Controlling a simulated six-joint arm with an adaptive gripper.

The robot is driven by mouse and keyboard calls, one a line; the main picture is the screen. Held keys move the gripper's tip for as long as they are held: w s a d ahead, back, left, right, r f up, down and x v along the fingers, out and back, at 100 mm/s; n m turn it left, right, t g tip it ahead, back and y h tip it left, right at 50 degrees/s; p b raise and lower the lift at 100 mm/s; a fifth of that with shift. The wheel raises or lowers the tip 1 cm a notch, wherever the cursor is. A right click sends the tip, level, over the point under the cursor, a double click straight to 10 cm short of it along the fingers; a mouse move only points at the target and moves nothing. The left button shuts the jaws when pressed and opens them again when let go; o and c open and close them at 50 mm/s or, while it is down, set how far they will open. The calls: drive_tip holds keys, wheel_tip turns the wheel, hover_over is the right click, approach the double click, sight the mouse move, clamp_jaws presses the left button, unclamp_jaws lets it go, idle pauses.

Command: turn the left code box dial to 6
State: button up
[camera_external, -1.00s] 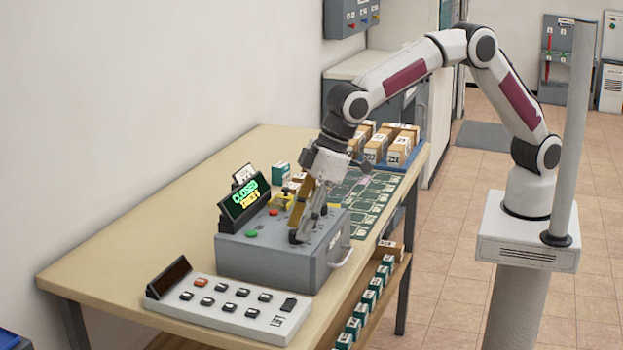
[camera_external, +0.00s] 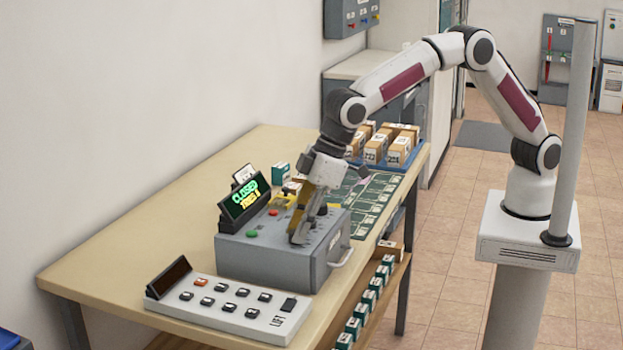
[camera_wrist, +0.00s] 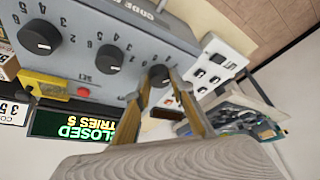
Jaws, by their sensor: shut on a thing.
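The grey code box (camera_external: 270,262) stands on the table, with its display (camera_external: 240,200) reading CLOSED in green and a yellow line below, which reads TRIES 5 upside down in the wrist view. The wrist view shows three black dials: one at the far left (camera_wrist: 40,37), a middle one (camera_wrist: 109,59) and the left code box dial (camera_wrist: 158,74), at right in this inverted view. My gripper (camera_external: 300,238) points down at the box, its fingers shut on the left dial. The fingers partly hide the dial, and I cannot read its setting.
A keypad panel (camera_external: 225,310) with several buttons lies just in front of the box. A red button (camera_wrist: 83,91) is on the box near the dials. Behind are a green mat (camera_external: 372,190) and a tray of brown boxes (camera_external: 400,150). The table's left part is clear.

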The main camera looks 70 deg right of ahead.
drive_tip(key=shift+n, duration=0.6)
drive_tip(key=shift+w+d+n+g+y, duration=0.1)
drive_tip(key=shift+n+g+y, duration=0.25)
drive_tip(key=shift+n, duration=0.5)
drive_tip(key=shift+w+n+g+y, duration=0.15)
drive_tip(key=shift+n+g, duration=0.3)
drive_tip(key=shift+n, duration=0.4)
drive_tip(key=shift+n+g+y, duration=0.3)
drive_tip(key=shift+n+g, duration=0.5)
drive_tip(key=shift+n, duration=1.4)
drive_tip(key=shift+f+n, duration=0.1)
drive_tip(key=shift+n, duration=0.2)
drive_tip(key=o, duration=1.1)
drive_tip(key=shift+d+r, duration=0.1)
drive_tip(key=shift+r, duration=0.15)
drive_tip(key=shift+s+d+r, duration=0.1)
drive_tip(key=shift+d+r, duration=0.1)
drive_tip(key=shift+r, duration=0.15)
drive_tip(key=shift+s+d, duration=0.2)
drive_tip(key=shift+d, duration=5.75)
